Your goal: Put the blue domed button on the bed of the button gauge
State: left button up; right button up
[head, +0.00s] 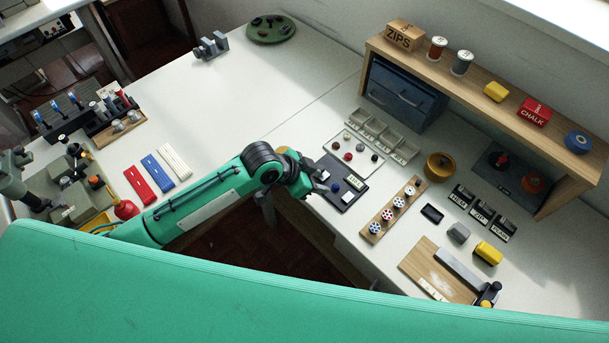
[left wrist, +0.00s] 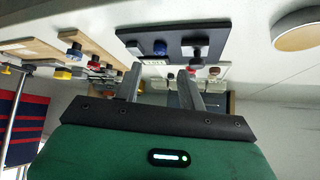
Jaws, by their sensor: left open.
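The button gauge (head: 333,170) is a dark rectangular board with a pale label, near the table's front edge. A small blue round piece (head: 335,187) sits on this board; it also shows in the left wrist view (left wrist: 160,47). I cannot tell whether it is the domed button or exactly where the bed is. A pale sheet (head: 368,172) behind the gauge carries several small buttons, one red. My left gripper (head: 309,187) is just left of the gauge, open; its two fingers show in the left wrist view (left wrist: 160,82) with nothing visibly between them. My right gripper is out of view.
A wooden strip with several spools (head: 391,214) lies to the gauge's right. A round ochre bowl (head: 439,166) and a row of grey bins (head: 381,136) stand behind. Red, blue and white strips (head: 158,173) lie left.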

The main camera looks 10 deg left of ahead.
pick_arm(q)
jog(key=v, duration=0.6)
jog(key=shift+b, duration=0.3)
jog(key=s+a+f+n+y, duration=0.25)
jog(key=s+a+n, duration=0.35)
jog(key=s, duration=0.4)
jog(key=s+a+f+n+y, duration=0.2)
jog(key=s+a+n+y, duration=0.2)
jog(key=s+a, duration=0.5)
notch_tip(320, 180, down, 31)
jog(key=s+g, duration=0.2)
jog(key=s+a+f+g, duration=0.1)
jog(key=s+a+f, duration=0.1)
jog(key=s+f, duration=1.7)
jog(key=shift+a+f+m, duration=0.3)
jog(key=shift+a+f, duration=0.1)
jog(key=shift+f, duration=0.2)
